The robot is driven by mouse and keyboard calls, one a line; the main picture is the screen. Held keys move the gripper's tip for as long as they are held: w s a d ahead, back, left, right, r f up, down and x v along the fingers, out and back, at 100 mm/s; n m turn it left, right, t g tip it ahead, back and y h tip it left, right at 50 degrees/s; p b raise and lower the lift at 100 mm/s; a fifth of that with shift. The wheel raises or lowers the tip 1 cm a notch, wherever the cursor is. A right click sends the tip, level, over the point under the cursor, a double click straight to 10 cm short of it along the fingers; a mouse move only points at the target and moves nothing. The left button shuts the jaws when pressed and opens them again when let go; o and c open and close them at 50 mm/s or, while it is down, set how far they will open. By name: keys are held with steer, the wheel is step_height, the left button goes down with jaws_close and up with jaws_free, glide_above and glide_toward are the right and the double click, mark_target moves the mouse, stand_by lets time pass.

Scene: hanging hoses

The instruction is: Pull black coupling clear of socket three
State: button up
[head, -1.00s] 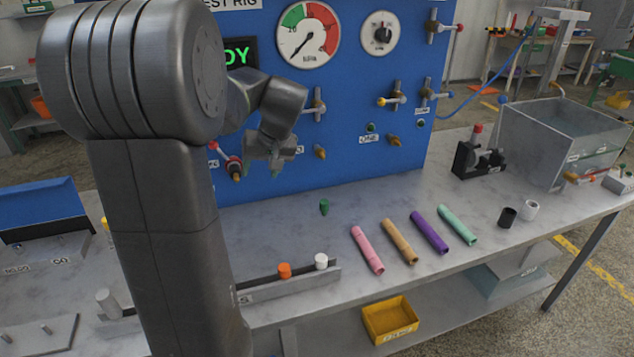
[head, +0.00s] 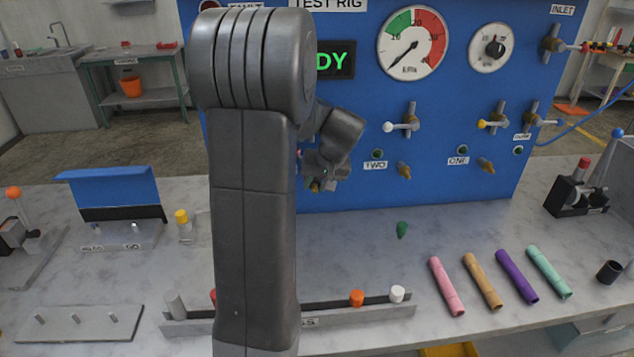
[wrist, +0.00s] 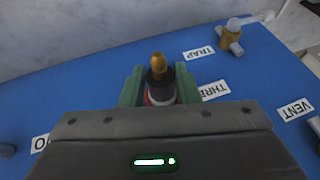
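The black coupling (wrist: 160,80) shows in the wrist view beside the label THREE, in front of the blue panel. A brass tip (wrist: 158,60) sticks out of it, and a white and a red band show at its other side. My gripper (wrist: 160,84) has its two green fingers on either side of the coupling, very close to it. Whether they press on it I cannot tell. In the head view my gripper (head: 322,183) is at the panel, partly behind my arm, and the coupling is mostly hidden there. Socket three is largely hidden behind the coupling and fingers.
The blue panel (head: 450,110) carries valves and brass outlets at TWO (head: 404,171) and ONE (head: 486,166). The TRAP valve (wrist: 231,38) shows in the wrist view. A green plug (head: 402,230) and coloured tubes (head: 516,276) lie on the bench. Bare bench lies below the gripper.

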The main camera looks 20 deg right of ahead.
steer(key=c, duration=0.4)
steer(key=shift+s+a+b, duration=0.15)
steer(key=shift+s+b, duration=0.15)
steer(key=shift+s, duration=0.35)
stand_by(0.4)
steer(key=shift+s+a+b, duration=0.2)
steer(key=shift+s, duration=0.55)
steer(key=shift+s+a+b, duration=0.15)
steer(key=shift+s+b, duration=0.1)
steer(key=shift+s, duration=0.45)
steer(key=shift+s+a+b, duration=0.2)
steer(key=shift+s, duration=0.55)
steer(key=shift+c, duration=0.2)
steer(key=shift+s+a+r+p, duration=0.2)
steer(key=shift+s+r+p, duration=0.15)
steer(key=shift+s+r, duration=0.4)
steer(key=shift+s+a+r+p, duration=0.2)
steer(key=shift+s+r+p, duration=0.15)
steer(key=shift+s+r, duration=0.4)
steer(key=shift+w, duration=0.1)
